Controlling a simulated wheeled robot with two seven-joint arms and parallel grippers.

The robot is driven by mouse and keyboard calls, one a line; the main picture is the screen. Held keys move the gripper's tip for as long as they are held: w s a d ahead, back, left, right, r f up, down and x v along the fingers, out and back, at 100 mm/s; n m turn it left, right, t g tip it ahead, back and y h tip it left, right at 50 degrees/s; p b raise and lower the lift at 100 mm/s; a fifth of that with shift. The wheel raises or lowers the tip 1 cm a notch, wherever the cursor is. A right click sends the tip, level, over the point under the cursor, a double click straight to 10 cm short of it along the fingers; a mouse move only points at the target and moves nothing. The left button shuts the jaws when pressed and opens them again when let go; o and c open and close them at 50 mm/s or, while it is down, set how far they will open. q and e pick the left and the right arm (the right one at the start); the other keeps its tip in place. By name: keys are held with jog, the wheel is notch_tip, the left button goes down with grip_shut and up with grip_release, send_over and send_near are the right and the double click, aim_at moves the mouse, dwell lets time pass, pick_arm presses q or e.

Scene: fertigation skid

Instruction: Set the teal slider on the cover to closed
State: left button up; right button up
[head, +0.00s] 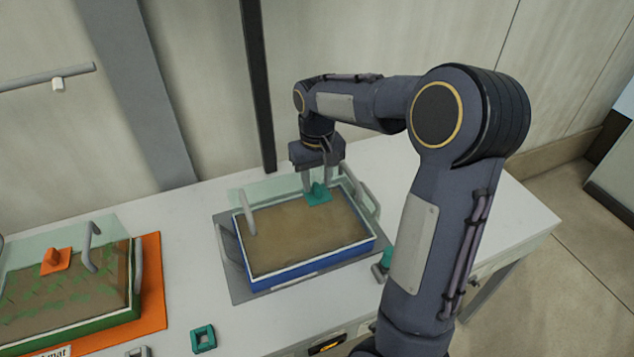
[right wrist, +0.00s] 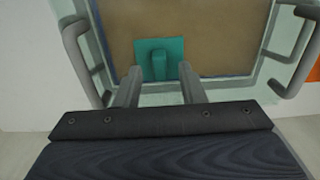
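The teal slider (head: 319,196), a flat plate with a raised knob, sits on the clear cover (head: 268,190) over the blue-sided tray (head: 312,268), near its back right corner. My right gripper (head: 318,187) points down at the slider from above, its fingers open on either side of the knob. The right wrist view shows the teal slider (right wrist: 158,47) beyond the two spread fingertips (right wrist: 160,70), with the knob between them and gaps visible. I cannot tell whether a finger touches the plate. My left gripper is not in view.
Grey handles (head: 249,213) stand at the cover's sides. A small teal-topped fitting (head: 386,259) stands at right.

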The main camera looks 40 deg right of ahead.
aim_at(317, 186)
notch_tip(317, 186, up, 6)
jog(key=shift+r, duration=0.15)
dwell(0.3)
jog(key=shift+s+a+r, duration=0.1)
jog(key=shift+s+a, duration=0.05)
jog(key=shift+s, duration=0.2)
jog(key=s+a+f+t+y, duration=0.1)
jog(key=s+a+t+y, duration=0.1)
jog(key=s+a, duration=0.4)
jog(key=s+a+f+n+t+y, duration=0.1)
jog(key=s+a, duration=0.6)
jog(key=s, duration=0.7)
jog(key=f+t, duration=0.1)
jog(key=t, duration=0.1)
jog(key=shift+s+f+t+y, duration=0.15)
jog(key=shift+f+t+y, duration=0.15)
jog(key=shift+y, duration=0.1)
